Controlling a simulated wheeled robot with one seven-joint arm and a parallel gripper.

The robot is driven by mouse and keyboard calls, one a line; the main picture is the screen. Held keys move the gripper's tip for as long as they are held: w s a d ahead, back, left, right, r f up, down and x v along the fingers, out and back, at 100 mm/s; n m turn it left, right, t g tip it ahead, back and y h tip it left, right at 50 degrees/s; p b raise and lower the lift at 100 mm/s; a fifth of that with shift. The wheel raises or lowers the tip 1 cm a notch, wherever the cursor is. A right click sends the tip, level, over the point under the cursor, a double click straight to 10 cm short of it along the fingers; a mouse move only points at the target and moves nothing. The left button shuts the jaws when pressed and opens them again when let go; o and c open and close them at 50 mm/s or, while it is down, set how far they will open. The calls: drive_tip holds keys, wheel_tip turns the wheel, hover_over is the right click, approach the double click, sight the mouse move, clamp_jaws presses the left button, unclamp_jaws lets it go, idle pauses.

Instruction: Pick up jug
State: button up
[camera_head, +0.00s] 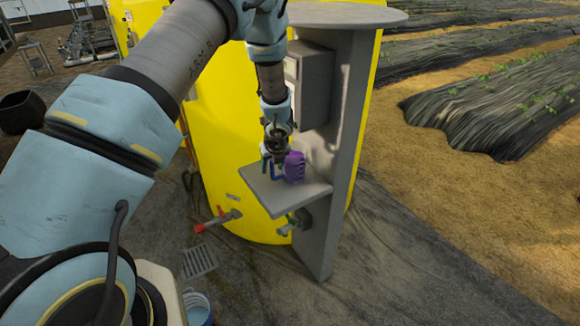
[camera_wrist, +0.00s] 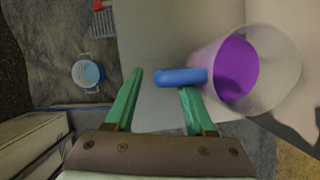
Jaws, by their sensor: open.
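The jug (camera_head: 294,167) stands upright on a grey shelf (camera_head: 283,200) and looks purple, with a blue handle on its left side. In the wrist view the jug (camera_wrist: 272,62) is seen from above, with pale see-through walls, purple inside and the blue handle (camera_wrist: 172,77) pointing left. My gripper (camera_head: 271,157) is above the shelf at the handle side. In the wrist view my gripper (camera_wrist: 160,82) has its green fingers apart. The handle's outer end lies across the gap between them, and its inner part passes over the right fingertip. Contact cannot be told.
A grey post (camera_head: 345,130) and a wall box (camera_head: 310,82) stand close behind and right of the shelf. A yellow tank (camera_head: 225,110) is behind. A red-handled valve (camera_head: 216,222) sticks out at lower left. A bucket (camera_head: 197,309) is on the floor.

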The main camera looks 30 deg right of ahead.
drive_tip(key=shift+c, duration=0.2)
clamp_jaws()
drive_tip(key=shift+r, duration=0.1)
idle(1.0)
